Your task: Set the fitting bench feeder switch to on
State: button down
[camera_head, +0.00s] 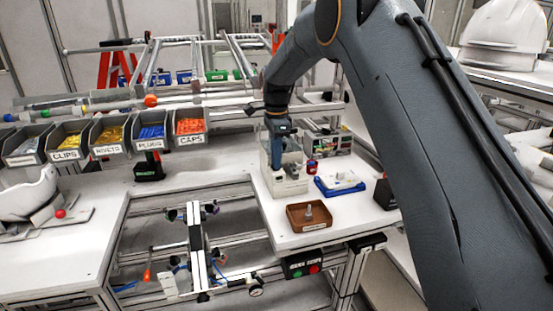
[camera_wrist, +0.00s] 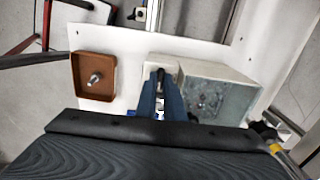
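The bench feeder (camera_head: 290,187) is a white box with a clear grey upper part, at the left edge of the right-hand bench. In the wrist view the feeder (camera_wrist: 220,95) lies right of my fingers, its pale front part beyond them. My gripper (camera_head: 277,165) points down over the feeder. In the wrist view my gripper (camera_wrist: 160,76) shows two blue fingers close together, with a small metallic piece between or just under the tips. I cannot tell whether they touch it. The switch and its position cannot be made out clearly.
A brown tray (camera_head: 309,216) with a metal part stands in front of the feeder. A blue tray (camera_head: 340,186) and a small red-and-blue item (camera_head: 312,166) are to the right. A button box (camera_head: 304,265) hangs under the bench edge. Labelled bins (camera_head: 150,137) stand at left.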

jog(key=shift+n, duration=0.3)
jog(key=n+b, duration=0.2)
jog(key=n, duration=0.2)
jog(key=n+b, duration=0.1)
jog(key=n, duration=0.4)
jog(key=shift+r+n, duration=0.1)
jog(key=shift+n, duration=0.3)
jog(key=n+b, duration=0.1)
jog(key=n, duration=0.3)
jog(key=shift+n+b, duration=0.35)
jog(key=shift+n, duration=1.35)
jog(key=shift+w, duration=0.1)
jog(key=c, duration=1.9)
grip_release()
jog(key=shift+o, duration=0.2)
notch_tip(320, 180, up, 8)
jog(key=b, duration=0.2)
